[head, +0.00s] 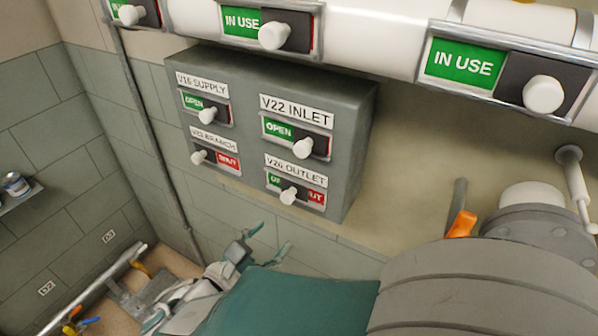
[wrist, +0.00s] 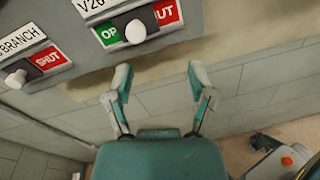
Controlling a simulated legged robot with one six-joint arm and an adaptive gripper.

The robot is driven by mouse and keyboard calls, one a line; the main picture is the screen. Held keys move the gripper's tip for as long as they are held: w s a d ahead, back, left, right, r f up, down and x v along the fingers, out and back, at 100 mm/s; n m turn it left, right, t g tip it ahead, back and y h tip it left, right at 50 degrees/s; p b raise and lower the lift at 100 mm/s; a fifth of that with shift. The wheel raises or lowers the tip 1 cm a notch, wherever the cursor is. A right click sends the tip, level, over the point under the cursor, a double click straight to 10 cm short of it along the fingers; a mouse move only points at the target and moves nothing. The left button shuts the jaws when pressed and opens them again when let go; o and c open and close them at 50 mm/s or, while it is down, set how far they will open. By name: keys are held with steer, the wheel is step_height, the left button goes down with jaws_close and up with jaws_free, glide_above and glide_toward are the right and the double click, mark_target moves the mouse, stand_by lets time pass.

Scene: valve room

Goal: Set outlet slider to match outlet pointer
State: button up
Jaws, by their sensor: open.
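The outlet slider (head: 289,196) is a white knob on a dark plate, lowest at the right of the grey panel box. Its label ends in "OUTLET". In the wrist view the outlet slider (wrist: 135,32) stands about midway, with green "OP" showing on its left and red "UT" on its right. My gripper (head: 268,239) is open and empty, below the slider and apart from it. In the wrist view my gripper (wrist: 158,72) has its two fingers spread below the slider's strip. An orange-tipped lever (head: 462,224) shows beside the large grey valve body; I cannot tell whether it is the outlet pointer.
The inlet slider (head: 303,149) and supply slider (head: 208,115) show green "OPEN". The branch slider (head: 199,157) shows red "SHUT". White pipes with "IN USE" signs (head: 465,64) run above. The grey valve body (head: 480,275) fills the lower right.

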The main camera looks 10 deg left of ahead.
mark_target(285, 201)
steer(key=shift+n+t+y, duration=0.4)
steer(key=shift+n+t, duration=0.2)
steer(key=shift+n, duration=0.1)
steer(key=w, duration=0.1)
steer(key=w+a, duration=0.1)
steer(key=w, duration=0.2)
steer(key=shift+a, duration=0.25)
steer(key=x, duration=0.2)
steer(key=d+x, duration=0.1)
steer(key=x, duration=0.2)
steer(key=shift+w+d, duration=0.1)
steer(key=shift+w, duration=0.3)
steer(key=shift+a, duration=0.25)
steer(key=shift+c, duration=0.7)
jaws_close()
steer(key=shift+d, duration=0.15)
